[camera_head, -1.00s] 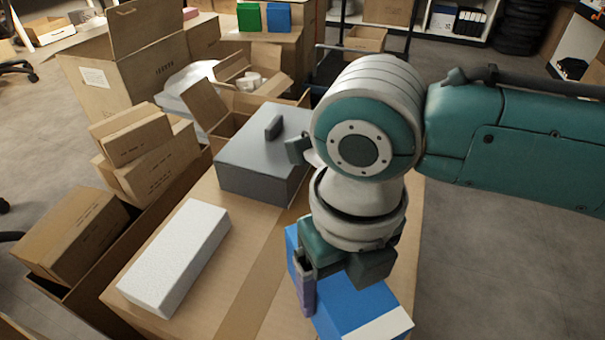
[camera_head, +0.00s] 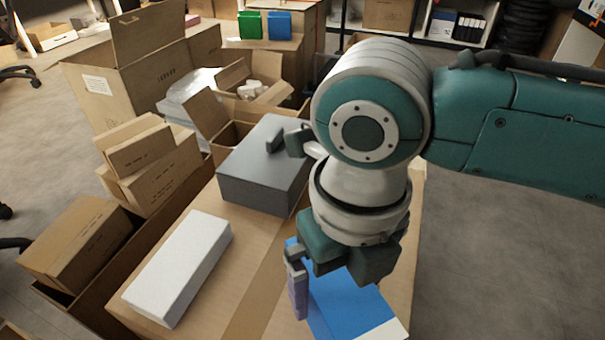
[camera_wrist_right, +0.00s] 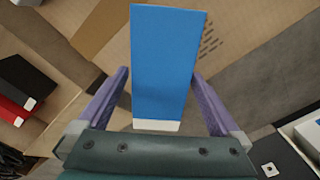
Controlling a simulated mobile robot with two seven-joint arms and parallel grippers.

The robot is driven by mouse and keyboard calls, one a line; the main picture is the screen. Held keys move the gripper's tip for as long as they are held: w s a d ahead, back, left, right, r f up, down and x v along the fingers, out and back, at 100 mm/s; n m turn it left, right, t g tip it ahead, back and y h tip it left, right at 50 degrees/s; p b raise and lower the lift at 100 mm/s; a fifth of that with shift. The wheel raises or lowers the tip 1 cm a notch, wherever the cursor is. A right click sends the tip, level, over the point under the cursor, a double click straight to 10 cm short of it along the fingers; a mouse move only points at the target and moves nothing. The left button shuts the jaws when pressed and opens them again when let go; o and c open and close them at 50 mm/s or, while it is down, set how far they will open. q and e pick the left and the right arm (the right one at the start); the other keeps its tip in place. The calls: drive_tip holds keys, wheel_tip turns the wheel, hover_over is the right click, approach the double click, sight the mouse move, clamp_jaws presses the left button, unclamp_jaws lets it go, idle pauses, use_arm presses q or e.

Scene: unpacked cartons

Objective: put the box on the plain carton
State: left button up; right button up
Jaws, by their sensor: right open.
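A blue box with a white end (camera_head: 345,305) lies on a large tan taped carton (camera_head: 245,290) at the front. In the right wrist view, the blue box (camera_wrist_right: 162,60) lies between the two purple fingers, with a gap on each side. My right gripper (camera_head: 322,290) is open, pointing down at the box; its far finger is hidden in the head view. In the wrist view, dark print shows on the tan cardboard beside the box. I cannot tell which carton is the plain one. My left gripper is not in view.
A grey box (camera_head: 265,165) and a white box (camera_head: 180,268) share the large carton's top. Smaller brown cartons (camera_head: 150,165) are stacked at the left. Open cartons (camera_head: 140,75) stand behind. Grey floor (camera_head: 490,270) is clear at the right.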

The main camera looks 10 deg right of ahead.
wheel_tip(320, 180, up, 9)
drive_tip(key=p, duration=0.3)
drive_tip(key=shift+r+p, duration=0.15)
drive_tip(key=shift+p, duration=0.25)
drive_tip(key=s+a+m+t+y, duration=0.2)
drive_tip(key=s+a+m+y, duration=0.3)
drive_tip(key=m, duration=1.3)
drive_tip(key=s+d+m+h, duration=0.2)
drive_tip(key=s+d+m, duration=0.1)
drive_tip(key=d+m, duration=0.4)
drive_tip(key=s+d+m+t+h, duration=0.1)
drive_tip(key=s+d+m+h, duration=0.1)
drive_tip(key=d+m, duration=0.5)
drive_tip(key=s+m, duration=0.1)
drive_tip(key=m, duration=0.3)
drive_tip(key=shift+s+d+t+h, duration=0.15)
drive_tip(key=shift+s+t+h, duration=0.15)
drive_tip(key=shift+s+h, duration=0.1)
